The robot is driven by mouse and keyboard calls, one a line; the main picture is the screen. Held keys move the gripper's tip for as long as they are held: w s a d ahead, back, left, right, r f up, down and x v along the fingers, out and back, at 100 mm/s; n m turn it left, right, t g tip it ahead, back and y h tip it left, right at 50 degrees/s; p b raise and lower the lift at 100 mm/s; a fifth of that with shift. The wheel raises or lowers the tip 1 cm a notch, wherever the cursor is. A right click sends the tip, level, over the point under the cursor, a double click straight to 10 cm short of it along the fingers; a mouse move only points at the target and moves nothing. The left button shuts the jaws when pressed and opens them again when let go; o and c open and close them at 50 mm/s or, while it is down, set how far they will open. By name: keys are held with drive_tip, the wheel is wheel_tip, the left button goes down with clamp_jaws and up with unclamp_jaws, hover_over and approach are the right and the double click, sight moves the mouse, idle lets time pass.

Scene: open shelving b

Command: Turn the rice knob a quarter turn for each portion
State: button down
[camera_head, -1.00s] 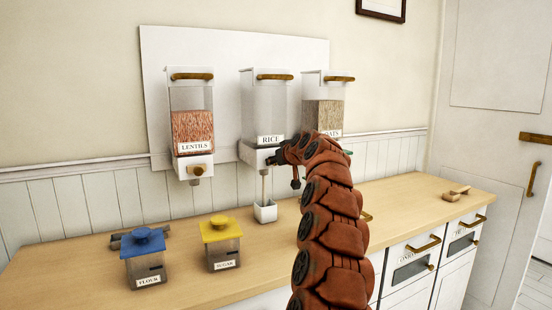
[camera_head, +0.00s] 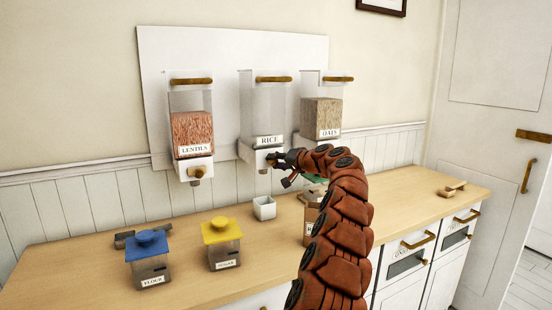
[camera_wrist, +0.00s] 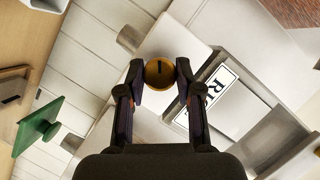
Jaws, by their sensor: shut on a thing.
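The rice dispenser (camera_head: 268,110) hangs on the white wall panel between two others, with a RICE label on its front. Its brass knob (camera_wrist: 159,73) sits between my fingers in the wrist view, with a dark slot mark on its face. My gripper (camera_head: 275,160) is shut on this knob; the fingers touch it from both sides. In the head view my gripper covers most of the knob. A small white cup (camera_head: 264,208) stands on the counter below the dispenser. No stream shows between spout and cup. How much rice is in the cup cannot be told.
The lentils dispenser (camera_head: 192,130) is on the left, the oats dispenser (camera_head: 321,115) on the right. Blue-lidded flour (camera_head: 150,265) and yellow-lidded sugar (camera_head: 222,245) canisters stand on the counter (camera_head: 80,255). A green-lidded canister (camera_head: 310,225) is partly behind my arm. A wooden scoop (camera_head: 452,188) lies far right.

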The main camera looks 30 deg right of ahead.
drive_tip(key=m+t+y, duration=0.1)
drive_tip(key=m, duration=0.2)
drive_tip(key=shift+f, duration=0.15)
drive_tip(key=shift+m+t+y, duration=0.6)
drive_tip(key=shift+m, duration=0.9)
drive_tip(key=c, duration=0.8)
unclamp_jaws()
drive_tip(key=shift+s+d, duration=0.1)
drive_tip(key=shift+v, duration=5.95)
